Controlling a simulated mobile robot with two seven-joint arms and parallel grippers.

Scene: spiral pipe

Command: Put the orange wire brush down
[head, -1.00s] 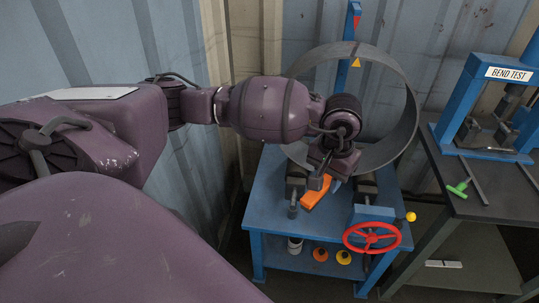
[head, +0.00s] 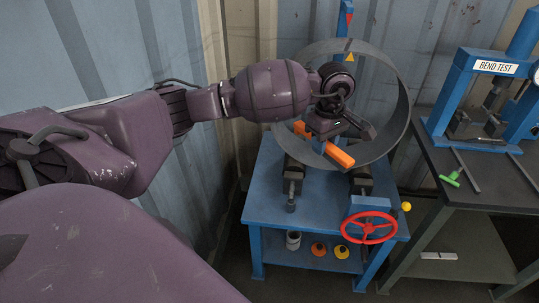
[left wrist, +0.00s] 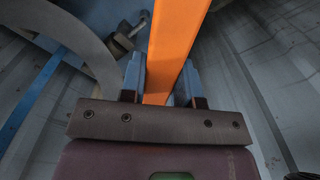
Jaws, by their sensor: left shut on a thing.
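The orange wire brush (head: 341,155) is in my left gripper (head: 322,138), above the blue table (head: 262,208). Its orange body shows on both sides of the fingers in the head view, slanting down to the right. In the left wrist view the brush (left wrist: 178,45) runs up between the two blue-grey fingers, which are shut on it. Its bristles cannot be made out. In the head view the brush overlaps the lower part of the large grey ring (head: 393,125); I cannot tell whether they touch. My right gripper is not in view.
The ring stands upright over dark rollers on the blue table. A red handwheel (head: 368,228) is at its front. To the right, a dark bench (head: 480,190) carries the blue bend-test press (head: 458,85) and a green-handled tool (head: 451,178). A corrugated wall rises behind.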

